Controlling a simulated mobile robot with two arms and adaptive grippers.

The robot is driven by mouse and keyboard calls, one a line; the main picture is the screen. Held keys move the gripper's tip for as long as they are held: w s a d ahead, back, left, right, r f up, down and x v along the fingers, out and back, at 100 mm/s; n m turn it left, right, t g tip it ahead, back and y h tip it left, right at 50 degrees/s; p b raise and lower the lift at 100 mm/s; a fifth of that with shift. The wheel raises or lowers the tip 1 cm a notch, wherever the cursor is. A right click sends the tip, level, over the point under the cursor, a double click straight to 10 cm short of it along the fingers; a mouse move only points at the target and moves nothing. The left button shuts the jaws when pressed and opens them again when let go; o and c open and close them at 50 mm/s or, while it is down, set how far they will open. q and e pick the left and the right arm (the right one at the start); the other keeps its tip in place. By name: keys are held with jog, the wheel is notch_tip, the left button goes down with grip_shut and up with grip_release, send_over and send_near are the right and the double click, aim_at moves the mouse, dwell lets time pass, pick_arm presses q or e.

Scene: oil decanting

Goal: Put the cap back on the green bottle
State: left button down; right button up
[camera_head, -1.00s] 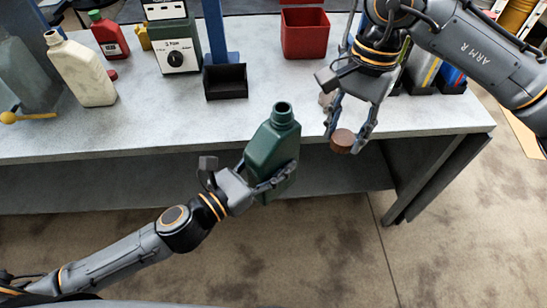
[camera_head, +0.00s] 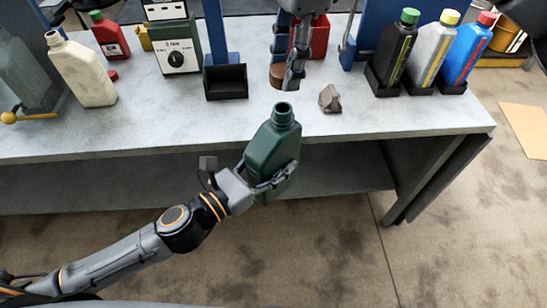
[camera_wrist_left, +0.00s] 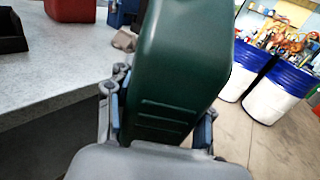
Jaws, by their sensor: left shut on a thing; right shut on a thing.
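The green bottle (camera_head: 271,147) is held by my left gripper (camera_head: 272,180) in front of the bench's front edge, slightly tilted, its open neck facing up. In the left wrist view the bottle (camera_wrist_left: 180,70) fills the middle, between the fingers (camera_wrist_left: 160,120). My right gripper (camera_head: 290,78) points down above the bottle, shut on a brown round cap (camera_head: 279,75). The cap appears just above and beyond the bottle's open neck, apart from it in the picture. The exact height gap cannot be told.
Black, grey and blue bottles stand in holders at right. Free floor lies in front.

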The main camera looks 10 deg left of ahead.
aim_at(284, 107)
jog(key=shift+f, duration=1.95)
jog(key=shift+s, duration=0.1)
jog(key=shift+f, duration=0.9)
jog(key=shift+f, duration=0.55)
